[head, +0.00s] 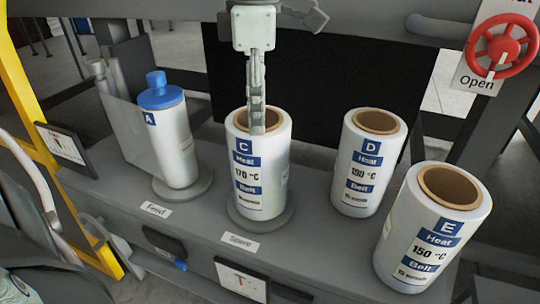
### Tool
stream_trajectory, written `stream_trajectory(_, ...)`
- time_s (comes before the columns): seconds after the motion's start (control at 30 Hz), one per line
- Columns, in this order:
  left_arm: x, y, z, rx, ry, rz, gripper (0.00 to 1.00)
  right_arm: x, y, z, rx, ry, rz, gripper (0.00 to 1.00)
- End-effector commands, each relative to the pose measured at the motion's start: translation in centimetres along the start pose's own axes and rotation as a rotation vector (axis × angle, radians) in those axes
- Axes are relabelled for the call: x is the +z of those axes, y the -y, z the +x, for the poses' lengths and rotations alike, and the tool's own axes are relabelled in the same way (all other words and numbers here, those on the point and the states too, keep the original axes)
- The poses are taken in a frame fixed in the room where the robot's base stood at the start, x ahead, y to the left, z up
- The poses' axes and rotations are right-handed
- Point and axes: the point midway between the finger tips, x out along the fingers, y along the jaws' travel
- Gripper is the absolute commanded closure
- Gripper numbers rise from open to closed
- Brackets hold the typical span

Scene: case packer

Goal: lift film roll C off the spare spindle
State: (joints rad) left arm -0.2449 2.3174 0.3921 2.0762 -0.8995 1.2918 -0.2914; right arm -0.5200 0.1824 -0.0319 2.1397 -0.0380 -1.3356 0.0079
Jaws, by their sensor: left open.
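Film roll C (262,175) is a white upright roll with a blue "C" label reading 170 °C. It stands on the round base (243,223) behind the "Spare" label, and the spindle itself is hidden. My left gripper (257,128) points straight down from above, open and seen edge-on. Its fingertips overlap the roll's core opening and near rim. I cannot tell whether they are inside the core, around the wall or just above it. My right gripper is not in view.
Roll A (178,145) with a blue cap (160,93) stands left at "Feed", film running off it. Roll D (368,165) and roll E (428,235) stand right on the grey shelf (320,225). A red handwheel (502,40) is top right. Dark machine frame lies behind.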

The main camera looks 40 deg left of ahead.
Motion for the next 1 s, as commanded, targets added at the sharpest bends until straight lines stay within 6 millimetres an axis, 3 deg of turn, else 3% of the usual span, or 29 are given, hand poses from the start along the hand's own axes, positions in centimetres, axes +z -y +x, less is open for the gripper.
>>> stream_trajectory(0.5, 0.2, 0.5, 6.7, -0.004, 0.001, 0.000, 0.57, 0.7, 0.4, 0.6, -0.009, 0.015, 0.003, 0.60)
stream_trajectory(0.77, 0.2, 0.4, 7.0, -0.002, 0.003, -0.001, 0.57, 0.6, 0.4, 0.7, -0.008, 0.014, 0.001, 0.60)
stream_trajectory(1.0, 0.2, 0.4, 7.0, -0.002, 0.003, -0.001, 0.84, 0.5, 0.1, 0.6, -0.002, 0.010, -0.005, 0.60)
